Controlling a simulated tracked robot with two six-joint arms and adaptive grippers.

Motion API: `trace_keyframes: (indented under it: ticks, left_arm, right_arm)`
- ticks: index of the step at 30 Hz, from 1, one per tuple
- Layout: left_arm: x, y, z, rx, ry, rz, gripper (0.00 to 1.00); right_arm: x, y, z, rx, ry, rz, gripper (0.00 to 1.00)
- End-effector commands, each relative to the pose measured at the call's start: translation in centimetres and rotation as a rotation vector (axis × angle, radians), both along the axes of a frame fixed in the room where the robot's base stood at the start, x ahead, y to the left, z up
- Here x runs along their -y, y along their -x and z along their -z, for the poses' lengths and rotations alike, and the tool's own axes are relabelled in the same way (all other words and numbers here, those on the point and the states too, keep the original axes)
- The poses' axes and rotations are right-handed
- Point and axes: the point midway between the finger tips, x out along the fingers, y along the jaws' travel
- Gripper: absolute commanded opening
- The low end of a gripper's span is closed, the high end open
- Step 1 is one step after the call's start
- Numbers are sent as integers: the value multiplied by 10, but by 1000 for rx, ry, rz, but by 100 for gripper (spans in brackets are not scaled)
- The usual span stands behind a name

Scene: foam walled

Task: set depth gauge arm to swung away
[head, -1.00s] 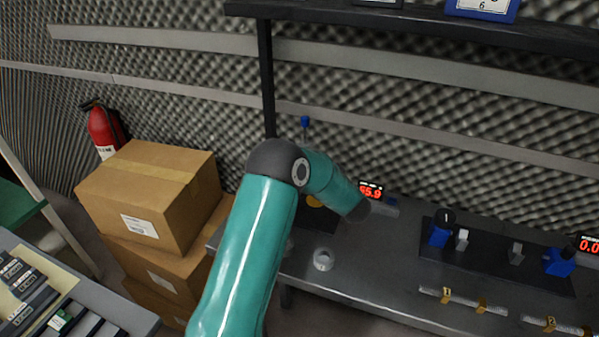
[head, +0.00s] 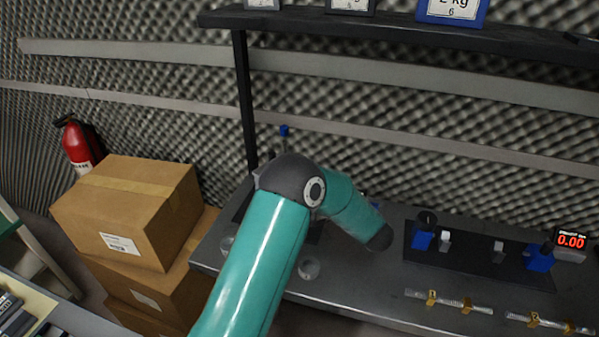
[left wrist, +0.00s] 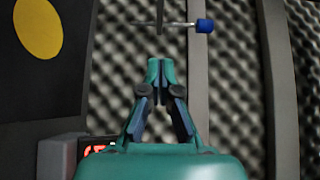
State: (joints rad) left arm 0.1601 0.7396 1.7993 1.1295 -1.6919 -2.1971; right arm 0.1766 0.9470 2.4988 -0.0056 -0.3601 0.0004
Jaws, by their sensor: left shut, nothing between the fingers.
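A thin rod with a blue knob (left wrist: 205,26), which appears to be the depth gauge arm, crosses the top of the left wrist view. The rod runs left from the knob past a dark upright piece. In the head view the blue knob (head: 284,130) stands up behind my teal left arm. My left gripper (left wrist: 161,68) is shut and empty, its tips just below the rod in the picture; I cannot tell whether they touch it. In the head view my arm hides this gripper and most of the gauge. My right gripper is in neither view.
A dark panel with a yellow disc (left wrist: 38,25) and a partly hidden red display (left wrist: 97,149) are at left in the wrist view. A black post (head: 245,100) carries the shelf (head: 400,22). Blue-ended fixtures (head: 540,258) stand on the bench's right; boxes (head: 130,205) are left.

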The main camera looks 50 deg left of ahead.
Motion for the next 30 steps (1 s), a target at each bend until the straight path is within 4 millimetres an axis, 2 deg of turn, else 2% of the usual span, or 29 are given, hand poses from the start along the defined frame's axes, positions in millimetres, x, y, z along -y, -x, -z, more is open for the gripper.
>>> trace_keyframes:
  ticks: [3,9,26,30]
  left_arm:
    - [22,-6,2,0,0,4,0]
    - [40,-9,1,-1,0,1,0]
    - [42,-10,0,-1,0,1,0]
    - [48,-20,-4,31,-1,53,0]
  right_arm:
    - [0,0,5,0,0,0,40]
    - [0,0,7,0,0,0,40]
    - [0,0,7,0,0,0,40]
    - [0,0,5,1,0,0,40]
